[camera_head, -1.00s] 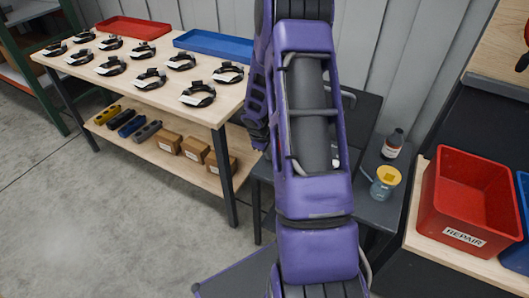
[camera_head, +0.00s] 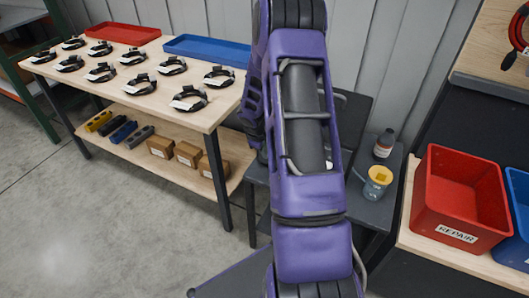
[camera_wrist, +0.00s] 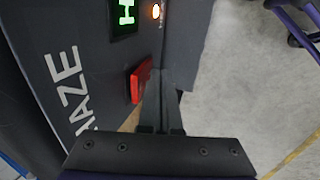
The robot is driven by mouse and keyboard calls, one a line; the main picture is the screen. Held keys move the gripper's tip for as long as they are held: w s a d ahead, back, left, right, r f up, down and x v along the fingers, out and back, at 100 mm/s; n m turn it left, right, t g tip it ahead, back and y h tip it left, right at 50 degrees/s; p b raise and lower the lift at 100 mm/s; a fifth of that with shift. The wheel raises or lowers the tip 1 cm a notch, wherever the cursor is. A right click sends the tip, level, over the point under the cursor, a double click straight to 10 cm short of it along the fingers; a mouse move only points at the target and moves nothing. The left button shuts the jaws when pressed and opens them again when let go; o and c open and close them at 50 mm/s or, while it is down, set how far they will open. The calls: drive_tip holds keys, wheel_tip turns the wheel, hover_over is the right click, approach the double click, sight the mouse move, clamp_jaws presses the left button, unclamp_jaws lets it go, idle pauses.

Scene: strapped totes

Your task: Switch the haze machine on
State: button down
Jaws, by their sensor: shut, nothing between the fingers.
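The haze machine (camera_wrist: 60,50) is a dark box with white HAZE lettering, filling the left of the wrist view. A red switch (camera_wrist: 141,80) sticks out from its panel. Above the switch are a small glowing orange light (camera_wrist: 156,11) and a green lit display (camera_wrist: 124,15), partly cut off by the frame. My gripper (camera_wrist: 162,88) is shut and empty. Its fingertips are just right of the switch, close to it; I cannot tell whether they touch. In the head view my purple arm hides the gripper.
A table (camera_head: 213,119) at left holds several strapped headsets, a red tray (camera_head: 120,33) and a blue tray (camera_head: 207,50). A bottle (camera_head: 384,144) and a yellow-topped cup (camera_head: 377,182) stand on a dark stand right of my arm. A red REPAIR bin (camera_head: 462,198) is farther right. Floor at left is clear.

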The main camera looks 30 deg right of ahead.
drive_tip(key=shift+r+p, duration=0.55)
drive_tip(key=shift+r, duration=0.25)
drive_tip(key=shift+a, duration=0.1)
